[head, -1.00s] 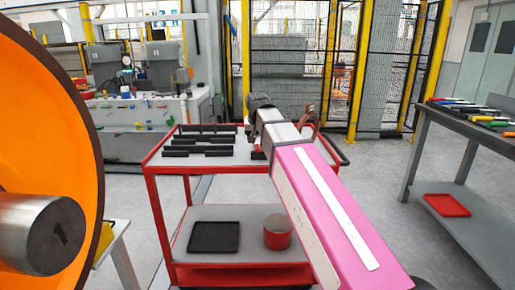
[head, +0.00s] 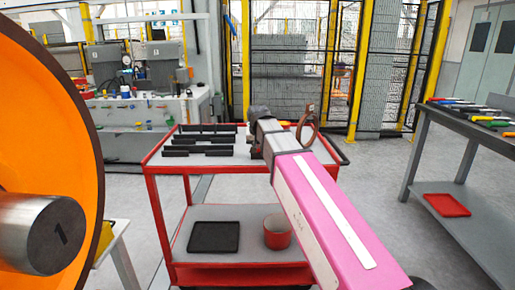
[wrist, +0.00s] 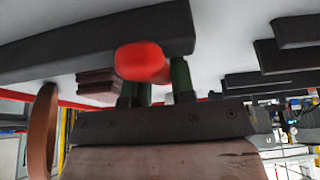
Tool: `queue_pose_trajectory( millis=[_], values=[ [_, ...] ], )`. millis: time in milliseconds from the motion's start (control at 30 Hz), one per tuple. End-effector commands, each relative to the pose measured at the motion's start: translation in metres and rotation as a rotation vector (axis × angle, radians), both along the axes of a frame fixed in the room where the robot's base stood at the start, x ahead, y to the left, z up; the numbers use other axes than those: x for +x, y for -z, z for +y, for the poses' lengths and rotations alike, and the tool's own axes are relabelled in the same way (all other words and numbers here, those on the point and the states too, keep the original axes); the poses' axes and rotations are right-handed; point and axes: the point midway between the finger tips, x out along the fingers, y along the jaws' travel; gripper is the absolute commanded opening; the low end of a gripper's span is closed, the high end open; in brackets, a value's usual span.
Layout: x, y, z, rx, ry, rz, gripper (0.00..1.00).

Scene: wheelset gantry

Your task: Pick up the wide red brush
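In the wrist view a red rounded piece (wrist: 143,62), likely the end of the red brush's handle, lies at my fingers; the rest of it is hidden. It covers part of my left finger, and its right edge meets the right one. My gripper (wrist: 160,85) has its two dark green fingers apart, with a narrow gap below the red piece. I cannot tell whether they press on it. A long black block (wrist: 90,45) is just behind. In the head view my gripper (head: 256,143) is over the red cart's top, its fingers too small to read.
The red cart (head: 158,160) carries several black blocks (head: 200,140) on top. A black tray (head: 214,237) and a red round container (head: 277,231) are on its lower shelf. A large orange wheel (head: 45,130) stands left, a workbench (head: 470,120) right. Floor between cart and bench is clear.

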Motion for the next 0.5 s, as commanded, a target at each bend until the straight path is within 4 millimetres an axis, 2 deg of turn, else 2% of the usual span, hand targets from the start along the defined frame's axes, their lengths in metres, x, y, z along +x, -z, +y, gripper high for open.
queue_pose_trajectory(
  millis=[33,67,500],
  values=[
    [-0.0001,-0.0001,0.0,0.0,0.0,0.0,0.08],
    [-0.0001,-0.0001,0.0,0.0,0.0,0.0,0.0],
    [0.0001,-0.0044,0.0001,0.0,0.0,0.0,0.0]
  ],
)
